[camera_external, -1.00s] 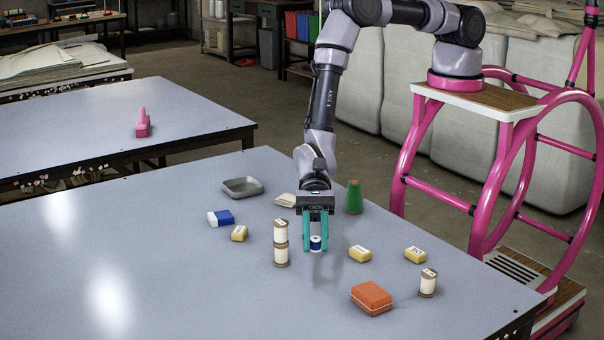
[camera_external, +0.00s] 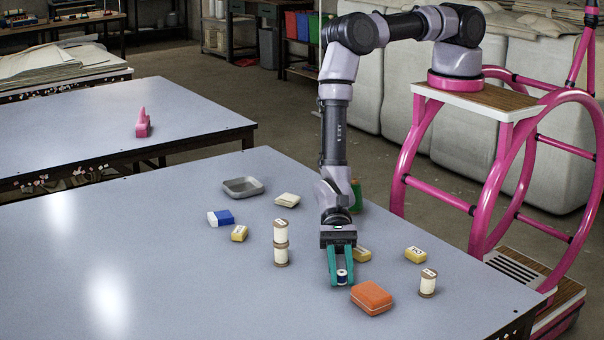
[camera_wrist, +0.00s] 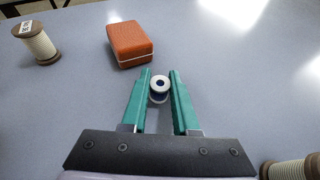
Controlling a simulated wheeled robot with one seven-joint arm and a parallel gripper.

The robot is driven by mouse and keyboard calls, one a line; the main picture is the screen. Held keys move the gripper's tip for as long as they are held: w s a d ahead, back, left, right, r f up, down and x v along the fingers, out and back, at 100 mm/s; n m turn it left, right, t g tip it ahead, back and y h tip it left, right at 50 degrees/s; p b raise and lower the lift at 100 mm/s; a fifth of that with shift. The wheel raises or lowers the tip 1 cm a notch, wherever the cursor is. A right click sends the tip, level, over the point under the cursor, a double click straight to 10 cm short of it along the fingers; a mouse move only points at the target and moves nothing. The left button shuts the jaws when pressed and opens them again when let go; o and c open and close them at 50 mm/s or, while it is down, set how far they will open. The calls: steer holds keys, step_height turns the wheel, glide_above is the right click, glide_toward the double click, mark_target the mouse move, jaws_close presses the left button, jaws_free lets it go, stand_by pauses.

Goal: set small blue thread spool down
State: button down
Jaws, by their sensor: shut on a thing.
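The small blue thread spool (camera_external: 342,277) has a white top with a dark centre hole. My gripper (camera_external: 341,280) has teal fingers and is shut on the spool, which stands upright between the fingertips. The wrist view shows the spool (camera_wrist: 159,88) held at the ends of both fingers. It is low over the grey-blue table (camera_external: 180,270); I cannot tell whether its base touches the surface.
An orange box (camera_external: 371,298) lies just right of the spool. A cream spool (camera_external: 428,283) stands farther right, and two stacked cream spools (camera_external: 281,243) stand to the left. The table's front left is clear.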

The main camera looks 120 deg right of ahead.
steer(key=shift+f, duration=0.2)
steer(key=c, duration=0.7)
jaws_free()
steer(key=shift+r, duration=0.1)
